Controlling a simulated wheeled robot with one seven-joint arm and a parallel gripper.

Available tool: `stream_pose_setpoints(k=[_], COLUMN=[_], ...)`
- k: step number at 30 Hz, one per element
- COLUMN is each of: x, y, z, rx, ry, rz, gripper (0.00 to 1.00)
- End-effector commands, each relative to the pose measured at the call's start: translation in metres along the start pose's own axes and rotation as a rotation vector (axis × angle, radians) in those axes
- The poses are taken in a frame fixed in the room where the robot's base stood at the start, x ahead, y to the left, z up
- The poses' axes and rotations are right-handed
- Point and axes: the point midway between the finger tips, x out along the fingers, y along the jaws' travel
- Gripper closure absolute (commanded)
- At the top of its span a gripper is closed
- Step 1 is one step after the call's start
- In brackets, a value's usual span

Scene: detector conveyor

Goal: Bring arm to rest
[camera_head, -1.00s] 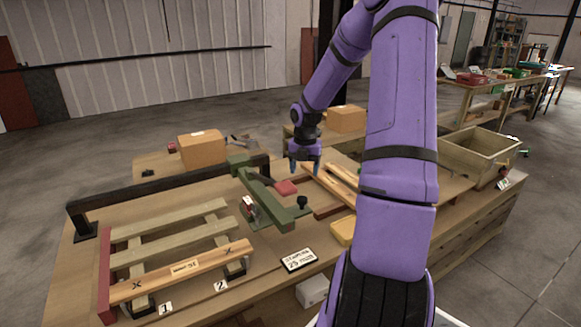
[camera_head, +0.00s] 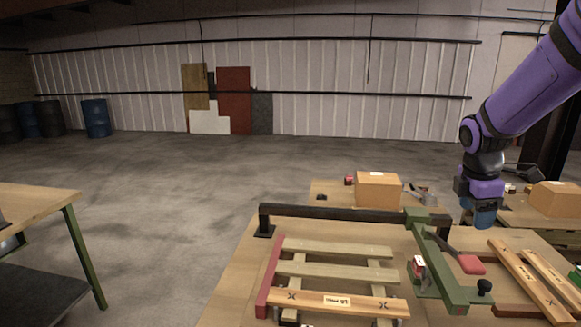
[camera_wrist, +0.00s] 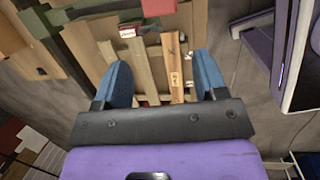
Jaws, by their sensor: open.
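My gripper (camera_head: 480,216) hangs from my purple arm at the right of the head view, above the workbench (camera_head: 236,300) and beside the green clamp arm. In the wrist view my gripper (camera_wrist: 164,84) shows two blue fingers spread apart with nothing held between them. Beyond the fingers lie wooden slats of the pallet-like frame and a plank (camera_wrist: 173,65) with a label. The frame's slats (camera_head: 335,249) also show in the head view, with a labelled front plank (camera_head: 370,306) marked with crosses.
A green clamp arm (camera_head: 437,262) with a red pad (camera_head: 471,264) and a black fence bar (camera_head: 330,211) stand on the bench. Loose planks (camera_head: 520,275) lie at right. A cardboard box (camera_head: 378,189) stands behind. Another table (camera_head: 30,210) is at left; the floor between is clear.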

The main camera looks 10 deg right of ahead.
Motion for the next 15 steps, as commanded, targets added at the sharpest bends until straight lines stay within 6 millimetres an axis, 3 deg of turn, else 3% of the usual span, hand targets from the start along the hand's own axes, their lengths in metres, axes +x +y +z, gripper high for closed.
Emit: stream_pose_setpoints(k=[1,6,15], x=[-0.016,-0.057,-0.113], y=[-0.009,-0.041,-0.109], z=[-0.010,-0.035,-0.068], rx=[0.060,0.307,0.737], ry=[-0.006,0.012,0.144], rz=[0.025,0.089,0.174], gripper=[0.35,0.35,0.35])
